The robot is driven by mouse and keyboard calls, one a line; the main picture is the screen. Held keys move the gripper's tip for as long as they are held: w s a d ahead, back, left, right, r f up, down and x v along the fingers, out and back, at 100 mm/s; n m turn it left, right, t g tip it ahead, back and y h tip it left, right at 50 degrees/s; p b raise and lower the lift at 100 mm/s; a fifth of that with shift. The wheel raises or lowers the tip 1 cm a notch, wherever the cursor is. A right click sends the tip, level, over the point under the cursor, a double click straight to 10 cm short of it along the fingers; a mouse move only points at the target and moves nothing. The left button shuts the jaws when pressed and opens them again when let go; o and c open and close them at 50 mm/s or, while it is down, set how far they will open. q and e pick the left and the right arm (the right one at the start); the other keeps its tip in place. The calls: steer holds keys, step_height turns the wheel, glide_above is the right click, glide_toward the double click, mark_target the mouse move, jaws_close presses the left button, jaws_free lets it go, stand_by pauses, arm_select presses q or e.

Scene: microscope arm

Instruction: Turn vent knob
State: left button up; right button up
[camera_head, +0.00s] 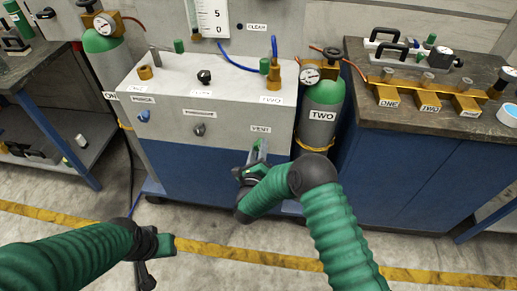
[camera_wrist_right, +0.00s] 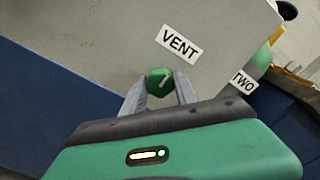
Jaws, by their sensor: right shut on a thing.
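The vent knob (camera_wrist_right: 159,81) is small and green with a pale mark. It sits on the grey front panel below the VENT label (camera_wrist_right: 180,46), which also shows in the head view (camera_head: 261,129). My right gripper (camera_wrist_right: 160,88) is shut on the knob, with one grey finger on each side of it. In the head view my right gripper (camera_head: 257,152) reaches the panel and partly hides the knob. My left gripper (camera_head: 143,275) is low in the head view, away from the panel, pointing down near the floor; its fingers are too unclear to judge.
The grey and blue cabinet (camera_head: 195,165) carries other knobs, including a dark one (camera_head: 199,129) and a blue one (camera_head: 144,115). A green-topped cylinder labelled TWO (camera_head: 320,115) stands close right of the vent knob. A blue bench (camera_head: 415,165) is further right. Open floor lies in front.

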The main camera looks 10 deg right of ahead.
jaws_close()
